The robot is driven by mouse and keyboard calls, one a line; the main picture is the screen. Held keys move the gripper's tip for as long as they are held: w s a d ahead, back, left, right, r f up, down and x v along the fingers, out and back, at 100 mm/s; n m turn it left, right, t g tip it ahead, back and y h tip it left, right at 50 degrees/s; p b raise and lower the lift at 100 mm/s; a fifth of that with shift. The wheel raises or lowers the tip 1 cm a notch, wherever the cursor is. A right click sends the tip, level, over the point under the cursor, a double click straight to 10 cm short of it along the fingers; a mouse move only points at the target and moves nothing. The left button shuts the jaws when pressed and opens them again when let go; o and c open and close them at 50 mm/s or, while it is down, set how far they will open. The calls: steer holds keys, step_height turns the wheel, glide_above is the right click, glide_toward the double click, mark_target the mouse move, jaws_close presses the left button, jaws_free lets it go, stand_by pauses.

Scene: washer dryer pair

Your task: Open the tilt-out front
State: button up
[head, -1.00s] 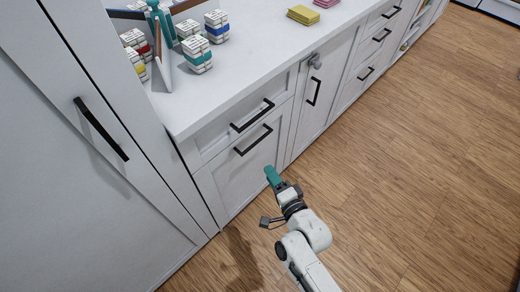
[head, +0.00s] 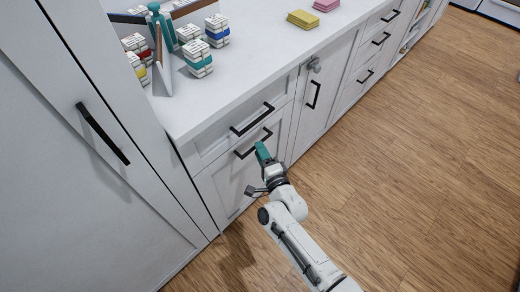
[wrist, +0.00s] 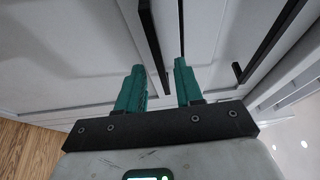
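Two white fronts with black bar handles sit one above the other under the counter's near end. The upper, shallow front (head: 213,143) has the upper handle (head: 252,118); the lower, taller front (head: 228,185) has the lower handle (head: 245,152). Which one tilts out I cannot tell; both look closed. My gripper (head: 262,150) is beside the right part of the lower handle. In the wrist view its teal fingers (wrist: 160,78) are apart, with the lower handle (wrist: 155,50) showing between them; contact is unclear. The upper handle (wrist: 268,42) shows to the right there.
A tall white cabinet with a long black handle (head: 102,133) stands at the left. The white countertop (head: 262,62) holds several small boxes (head: 197,58) and yellow pads (head: 302,19). A cabinet door (head: 318,95) is to the right. The wood floor (head: 420,190) is clear.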

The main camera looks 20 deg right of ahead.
steer(key=shift+w, duration=0.45)
jaws_close()
stand_by(1.2)
